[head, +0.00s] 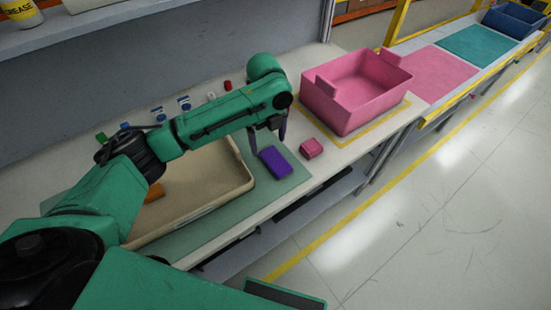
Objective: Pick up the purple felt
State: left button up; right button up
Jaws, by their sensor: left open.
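The purple felt (275,162) is a small purple block lying on the green mat (299,172), just right of the beige tray. My left gripper (268,139) is open and points down above and slightly behind the purple felt. One finger shows to the right of the wrist and the other on its left, both partly hidden by the arm. I see nothing between the fingers. My right gripper does not show in this view.
A beige tray (246,186) lies under my left arm, with an orange item (153,192) in it. A pink block (312,148) sits right of the felt. A pink bin (345,119) stands farther right. Small coloured parts line the back. A grey wall closes the rear.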

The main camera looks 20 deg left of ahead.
aim_at(271, 154)
pick_arm(q)
jog(key=f, duration=0.2)
jog(key=f+p, duration=0.1)
jog(key=f, duration=0.1)
jog(key=w+f, duration=0.1)
jog(key=f, duration=0.1)
jog(key=shift+d, duration=0.2)
jog(key=shift+s+f, duration=0.1)
jog(key=shift+c, duration=0.6)
jog(key=c, duration=1.2)
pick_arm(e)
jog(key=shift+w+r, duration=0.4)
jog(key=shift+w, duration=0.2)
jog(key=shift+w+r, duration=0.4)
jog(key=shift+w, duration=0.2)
